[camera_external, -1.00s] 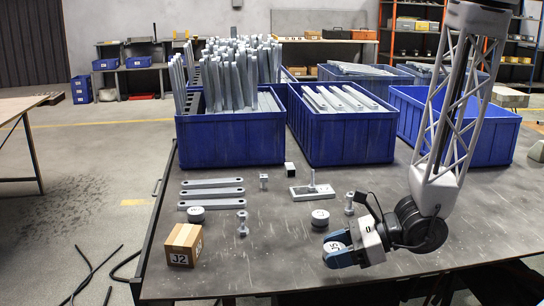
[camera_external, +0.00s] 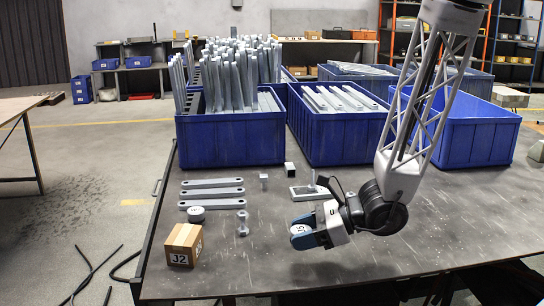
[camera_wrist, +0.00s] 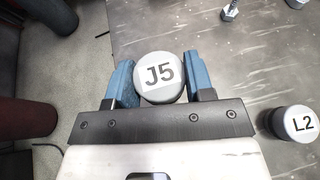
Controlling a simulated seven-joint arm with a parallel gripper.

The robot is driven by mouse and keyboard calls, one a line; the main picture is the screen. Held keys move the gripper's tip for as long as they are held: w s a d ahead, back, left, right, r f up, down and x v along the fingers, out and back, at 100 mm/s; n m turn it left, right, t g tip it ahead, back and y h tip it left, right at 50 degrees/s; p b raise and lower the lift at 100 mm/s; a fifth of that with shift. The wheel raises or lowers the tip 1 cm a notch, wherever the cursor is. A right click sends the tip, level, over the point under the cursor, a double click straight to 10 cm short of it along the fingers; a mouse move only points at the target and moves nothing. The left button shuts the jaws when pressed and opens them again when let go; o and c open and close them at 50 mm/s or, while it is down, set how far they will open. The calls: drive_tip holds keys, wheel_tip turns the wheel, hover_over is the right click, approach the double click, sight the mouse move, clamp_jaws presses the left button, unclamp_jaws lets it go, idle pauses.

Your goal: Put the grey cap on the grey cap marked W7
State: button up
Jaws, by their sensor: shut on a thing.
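My gripper (camera_external: 304,233) is shut on a grey cap marked J5 (camera_wrist: 160,77), which also shows between the fingertips in the external view (camera_external: 299,230). The cap's light marked face is toward the wrist camera. Another grey cap (camera_external: 196,214) stands on the table to the left, just in front of the flat bars; its mark is too small to read. A grey cap marked L2 (camera_wrist: 298,123) is on the table to the right of my gripper in the wrist view. No mark W7 is readable in these views.
A cardboard box marked J2 (camera_external: 184,245) is at the front left. Bolts (camera_external: 242,223), flat bars (camera_external: 211,193) and a small plate with a post (camera_external: 309,191) lie behind. Blue crates (camera_external: 230,140) line the back. The front middle of the table is clear.

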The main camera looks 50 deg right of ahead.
drive_tip(key=w+r, duration=0.2)
drive_tip(key=w, duration=0.6)
drive_tip(key=w+a+r, duration=0.1)
drive_tip(key=w, duration=0.6)
drive_tip(key=shift+w+a+r, duration=0.25)
drive_tip(key=shift+w+r, duration=0.1)
drive_tip(key=shift+w, duration=0.05)
hover_over(197, 210)
drive_tip(key=shift+f, duration=0.75)
drive_tip(key=shift+f, duration=1.75)
drive_tip(key=shift+f, duration=0.1)
drive_tip(key=o, duration=1)
